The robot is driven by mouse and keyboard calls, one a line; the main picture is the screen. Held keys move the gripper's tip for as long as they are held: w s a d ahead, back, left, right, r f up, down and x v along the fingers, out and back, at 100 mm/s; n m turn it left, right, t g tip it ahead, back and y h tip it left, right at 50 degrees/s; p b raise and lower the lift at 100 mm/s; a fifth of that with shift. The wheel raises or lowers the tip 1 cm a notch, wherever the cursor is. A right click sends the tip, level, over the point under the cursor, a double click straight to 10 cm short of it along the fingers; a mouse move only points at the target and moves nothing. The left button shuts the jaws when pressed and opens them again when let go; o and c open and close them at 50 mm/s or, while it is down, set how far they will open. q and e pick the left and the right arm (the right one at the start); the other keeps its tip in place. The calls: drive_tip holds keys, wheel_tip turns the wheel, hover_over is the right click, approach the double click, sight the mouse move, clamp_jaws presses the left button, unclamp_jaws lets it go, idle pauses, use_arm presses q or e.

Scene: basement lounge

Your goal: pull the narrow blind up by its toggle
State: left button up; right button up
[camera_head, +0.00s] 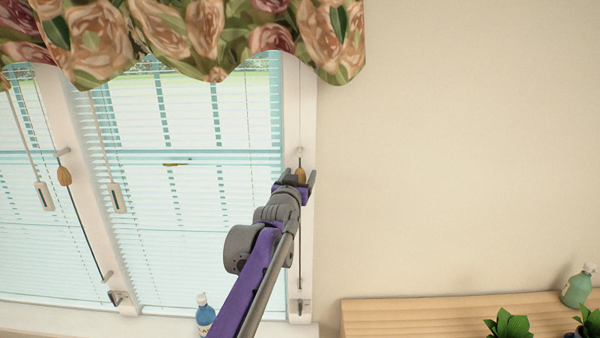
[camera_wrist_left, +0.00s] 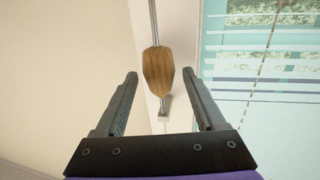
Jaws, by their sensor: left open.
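A wooden, acorn-shaped toggle (camera_head: 300,172) hangs on a cord at the right edge of the window frame. The white slatted blind (camera_head: 200,120) beside it is down. My left gripper (camera_head: 296,180) is at the toggle, with its jaws open. In the left wrist view, the toggle (camera_wrist_left: 158,70) appears between the two spread fingertips of the left gripper (camera_wrist_left: 159,78), with gaps on both sides. I cannot tell how deep it sits between them. My right gripper is not in view.
Another blind (camera_head: 20,190) at the left has its own wooden toggle (camera_head: 64,176). A floral valance (camera_head: 200,40) hangs above. A blue bottle (camera_head: 205,315) stands on the sill. A wooden surface (camera_head: 420,315) with plants and a green bottle (camera_head: 577,287) is at lower right.

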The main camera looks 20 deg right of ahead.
use_arm(q)
drive_tip(key=shift+w+d, duration=0.15)
drive_tip(key=shift+w, duration=0.25)
clamp_jaws()
idle(1.3)
